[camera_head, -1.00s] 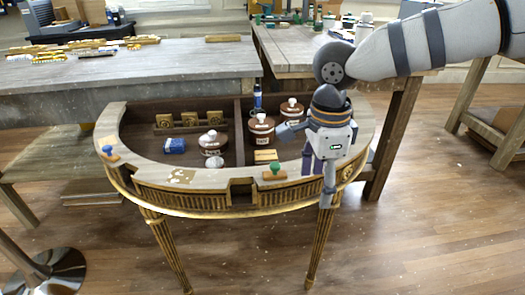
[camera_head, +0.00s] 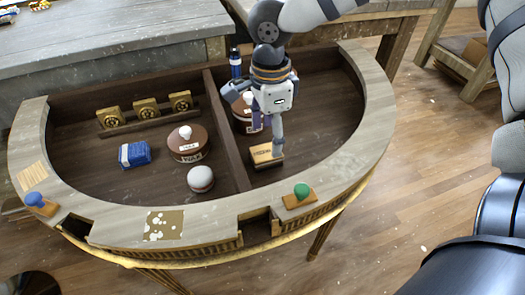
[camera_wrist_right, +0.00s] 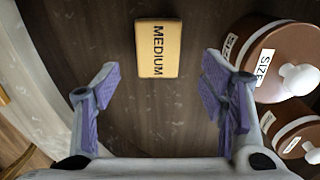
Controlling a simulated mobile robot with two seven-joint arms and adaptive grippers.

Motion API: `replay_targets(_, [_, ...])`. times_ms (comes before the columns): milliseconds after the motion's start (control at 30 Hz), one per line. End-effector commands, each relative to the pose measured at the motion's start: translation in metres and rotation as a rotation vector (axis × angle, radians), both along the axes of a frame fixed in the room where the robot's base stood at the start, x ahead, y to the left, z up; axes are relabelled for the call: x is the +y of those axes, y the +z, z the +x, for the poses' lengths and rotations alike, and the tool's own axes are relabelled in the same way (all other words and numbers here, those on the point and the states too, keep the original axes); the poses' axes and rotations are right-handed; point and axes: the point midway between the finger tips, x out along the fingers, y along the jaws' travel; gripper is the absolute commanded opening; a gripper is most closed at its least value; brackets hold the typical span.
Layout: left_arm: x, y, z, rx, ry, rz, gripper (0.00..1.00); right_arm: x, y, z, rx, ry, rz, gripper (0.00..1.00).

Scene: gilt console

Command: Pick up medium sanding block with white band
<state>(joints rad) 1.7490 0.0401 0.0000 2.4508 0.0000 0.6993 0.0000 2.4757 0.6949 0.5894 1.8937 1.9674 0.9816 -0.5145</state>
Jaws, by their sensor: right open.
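A tan sanding block (camera_head: 266,154) marked MEDIUM lies flat on the dark floor of the console's right compartment, near the divider. In the right wrist view the block (camera_wrist_right: 158,48) shows its lettered top; I see no white band on it there. My right gripper (camera_wrist_right: 160,80) is open and empty, its purple-padded fingers apart, with the block ahead and between their lines. In the head view my right gripper (camera_head: 268,132) hangs over the compartment, and one finger comes close to the block. I cannot tell whether they touch. My left gripper is not in view.
Brown lidded jars stand beside the gripper (camera_wrist_right: 292,68) and left of the divider (camera_head: 188,146). A blue block (camera_head: 134,153) and a round white-and-brown item (camera_head: 200,179) lie left. A green-knobbed stamp (camera_head: 301,191) sits on the console's rim (camera_head: 350,165). A blue bottle (camera_head: 235,64) stands behind.

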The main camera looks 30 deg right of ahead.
Motion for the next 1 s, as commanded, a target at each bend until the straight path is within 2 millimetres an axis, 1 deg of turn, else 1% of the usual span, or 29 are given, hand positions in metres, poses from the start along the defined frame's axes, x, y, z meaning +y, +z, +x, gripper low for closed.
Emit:
replay_targets(133, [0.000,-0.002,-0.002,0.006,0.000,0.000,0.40,0.003,-0.021,-0.002,0.003,0.002,-0.001,0.65])
replay_targets(233, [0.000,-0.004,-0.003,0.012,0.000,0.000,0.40,0.008,-0.041,-0.004,0.004,0.003,-0.002,0.65])
replay_targets(300, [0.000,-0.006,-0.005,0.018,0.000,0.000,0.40,0.007,-0.053,-0.004,0.003,0.000,0.000,0.65])
replay_targets(400, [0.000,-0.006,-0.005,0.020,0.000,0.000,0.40,0.007,-0.059,-0.003,-0.001,-0.001,0.000,0.65])
replay_targets(567, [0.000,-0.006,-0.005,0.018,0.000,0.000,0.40,0.007,-0.058,-0.002,-0.004,-0.001,0.001,0.65])
replay_targets(600, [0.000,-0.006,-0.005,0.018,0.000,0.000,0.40,0.007,-0.058,-0.002,-0.004,-0.001,0.001,0.63])
replay_targets(667, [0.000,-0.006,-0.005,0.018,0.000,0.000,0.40,0.007,-0.058,-0.002,-0.004,-0.001,0.000,0.49])
replay_targets(700, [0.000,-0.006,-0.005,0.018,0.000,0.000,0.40,0.007,-0.058,-0.002,-0.003,-0.001,0.000,0.40])
replay_targets(767, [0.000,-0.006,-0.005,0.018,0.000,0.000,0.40,0.007,-0.058,-0.002,-0.003,-0.001,0.000,0.26])
replay_targets(800, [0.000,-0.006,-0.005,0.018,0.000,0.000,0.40,0.007,-0.058,-0.002,-0.003,-0.001,0.000,0.17])
replay_targets(833, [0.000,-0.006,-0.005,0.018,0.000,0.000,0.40,0.007,-0.058,-0.002,-0.003,-0.001,0.000,0.13])
replay_targets(1000, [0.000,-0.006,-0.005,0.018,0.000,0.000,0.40,0.007,-0.058,-0.002,-0.003,-0.001,0.000,0.13])
